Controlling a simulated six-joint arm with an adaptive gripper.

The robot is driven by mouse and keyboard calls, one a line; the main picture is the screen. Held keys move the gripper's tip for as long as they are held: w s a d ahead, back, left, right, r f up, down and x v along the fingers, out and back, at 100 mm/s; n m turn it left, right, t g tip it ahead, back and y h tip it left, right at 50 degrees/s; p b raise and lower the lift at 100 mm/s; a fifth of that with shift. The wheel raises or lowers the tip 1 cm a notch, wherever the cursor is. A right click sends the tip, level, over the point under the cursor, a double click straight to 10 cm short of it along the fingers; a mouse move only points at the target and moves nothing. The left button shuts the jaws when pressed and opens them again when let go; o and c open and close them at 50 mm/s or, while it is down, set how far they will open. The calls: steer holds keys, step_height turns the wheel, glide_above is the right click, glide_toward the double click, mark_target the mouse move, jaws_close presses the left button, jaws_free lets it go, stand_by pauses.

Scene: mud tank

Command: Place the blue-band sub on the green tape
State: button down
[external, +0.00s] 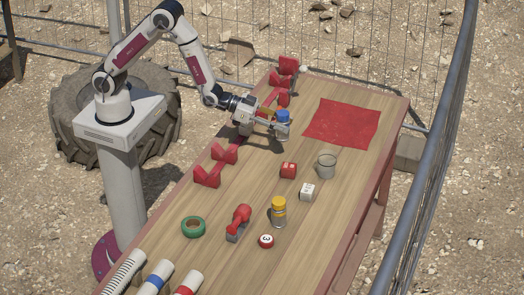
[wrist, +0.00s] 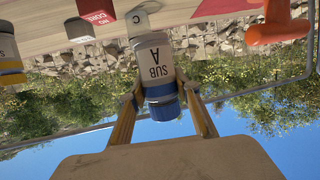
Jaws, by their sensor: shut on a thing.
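The blue-band sub (external: 283,120) is a pale bottle with a blue cap and band. My gripper (external: 279,127) is shut around it near the table's far left part. In the wrist view the sub (wrist: 157,58) reads "SUB A" upside down, with my gripper's fingers (wrist: 163,98) on either side of its blue end. The sub looks upright in the external view; whether its base touches the table is unclear. The green tape (external: 193,219) is a ring lying flat on the near left of the table, well away from my gripper.
Red cradles (external: 224,154) line the table's left edge. A red tool (external: 240,221), a yellow-capped bottle (external: 279,213) and a red-and-white disc (external: 266,241) stand right of the tape.

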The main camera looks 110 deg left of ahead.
steer(key=d+m+h, duration=0.2)
steer(key=d+h, duration=0.1)
steer(key=d, duration=1)
step_height(320, 180, up, 3)
steer(key=m+h, duration=0.2)
glide_above(192, 225)
steer(key=shift+a+r, duration=0.15)
steer(key=shift+r, duration=0.05)
steer(key=shift+h, duration=0.3)
step_height(192, 225, down, 6)
steer(key=shift+f, duration=0.2)
steer(key=shift+f, duration=1.8)
